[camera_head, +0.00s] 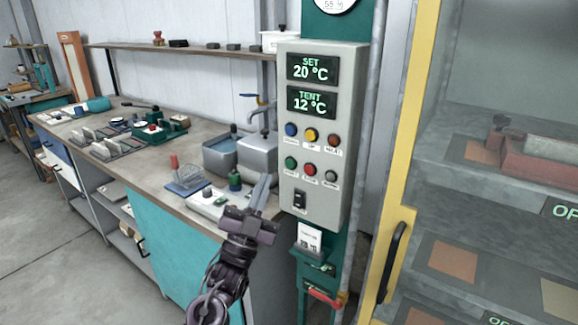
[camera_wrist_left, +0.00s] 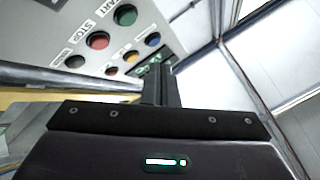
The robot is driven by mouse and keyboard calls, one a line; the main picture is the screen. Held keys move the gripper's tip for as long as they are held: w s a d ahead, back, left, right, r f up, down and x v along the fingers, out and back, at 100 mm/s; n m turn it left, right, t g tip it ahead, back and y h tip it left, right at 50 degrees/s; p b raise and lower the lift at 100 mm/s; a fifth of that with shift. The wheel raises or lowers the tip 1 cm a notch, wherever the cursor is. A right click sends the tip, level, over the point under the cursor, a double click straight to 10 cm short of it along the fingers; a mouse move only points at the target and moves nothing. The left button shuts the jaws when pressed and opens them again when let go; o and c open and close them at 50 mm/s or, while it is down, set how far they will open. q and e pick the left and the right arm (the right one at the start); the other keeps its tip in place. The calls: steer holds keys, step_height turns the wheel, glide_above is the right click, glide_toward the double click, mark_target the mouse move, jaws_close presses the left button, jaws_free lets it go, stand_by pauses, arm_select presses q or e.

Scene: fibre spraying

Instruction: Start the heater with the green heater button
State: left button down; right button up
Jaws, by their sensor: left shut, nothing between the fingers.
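The grey control panel (camera_head: 325,130) shows "SET 20 °C" and "TENT 12 °C" on two displays. The green button (camera_head: 291,163) is at the left of its lower button row, beside a red and a dark one. The green button also shows near the top of the left wrist view (camera_wrist_left: 125,15). My left gripper (camera_head: 264,182) is shut and empty, its fingers pointing up, just left of and a little below the green button in the head view. In the left wrist view the fingertips (camera_wrist_left: 160,72) appear apart from the green button. My right gripper is not in view.
A blue, a yellow and a red button (camera_head: 333,141) form the upper row. A black switch (camera_head: 299,199) sits below. The workbench (camera_head: 150,175) with tools and a sink (camera_head: 257,157) is at left. A yellow-framed cabinet with a black handle (camera_head: 392,262) stands at right.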

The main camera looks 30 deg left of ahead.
arm_select(q)
steer(key=shift+w+d+b, duration=0.2)
steer(key=shift+w+b, duration=0.25)
steer(key=shift+w, duration=2.05)
steer(key=shift+w, duration=0.1)
steer(key=shift+w, duration=0.35)
steer(key=shift+w+d+b, duration=0.1)
steer(key=shift+w+b, duration=0.2)
steer(key=shift+w, duration=0.1)
stand_by(0.6)
steer(key=shift+s, duration=0.85)
steer(key=s, duration=0.3)
steer(key=s+p, duration=0.1)
steer(key=s, duration=0.1)
steer(key=shift+a, duration=0.25)
